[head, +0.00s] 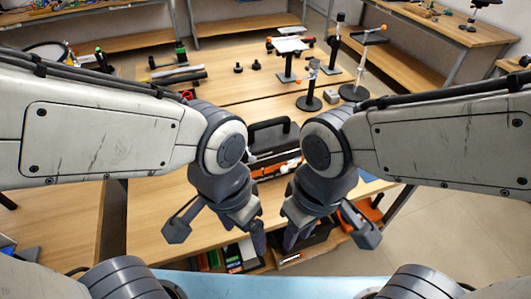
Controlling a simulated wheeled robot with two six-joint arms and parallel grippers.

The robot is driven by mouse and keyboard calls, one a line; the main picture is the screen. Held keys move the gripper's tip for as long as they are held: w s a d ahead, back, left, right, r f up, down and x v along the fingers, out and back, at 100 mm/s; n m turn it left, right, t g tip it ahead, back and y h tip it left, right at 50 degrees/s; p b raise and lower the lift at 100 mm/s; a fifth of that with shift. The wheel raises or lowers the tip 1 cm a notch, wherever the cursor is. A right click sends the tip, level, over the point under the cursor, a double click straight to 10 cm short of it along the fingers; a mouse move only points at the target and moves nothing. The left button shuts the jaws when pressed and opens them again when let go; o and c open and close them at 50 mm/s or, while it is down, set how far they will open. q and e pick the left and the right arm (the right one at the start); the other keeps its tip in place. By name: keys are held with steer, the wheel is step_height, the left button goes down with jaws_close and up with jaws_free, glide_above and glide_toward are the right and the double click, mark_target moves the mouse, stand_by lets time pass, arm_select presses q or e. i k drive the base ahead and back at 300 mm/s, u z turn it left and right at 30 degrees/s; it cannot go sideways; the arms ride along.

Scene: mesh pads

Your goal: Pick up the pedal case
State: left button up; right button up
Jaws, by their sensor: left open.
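A dark case with a thick black carrying handle (269,133) stands on the wooden workbench (160,195), in the middle of the head view. Orange and white parts show below the handle. My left gripper (218,236) is in front of the case, to the lower left, its fingers spread and empty. My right gripper (330,237) is in front of it to the lower right, its fingers also spread and empty. Neither gripper appears to touch the case.
Dark tubes (180,76) lie at the back left. A lower shelf holds boxes, including a dark bin (300,252). Other workbenches line the back.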

mark_target(274, 142)
steer(key=z, duration=1.65)
steer(key=i, duration=1.05)
steer(key=u, duration=3.4)
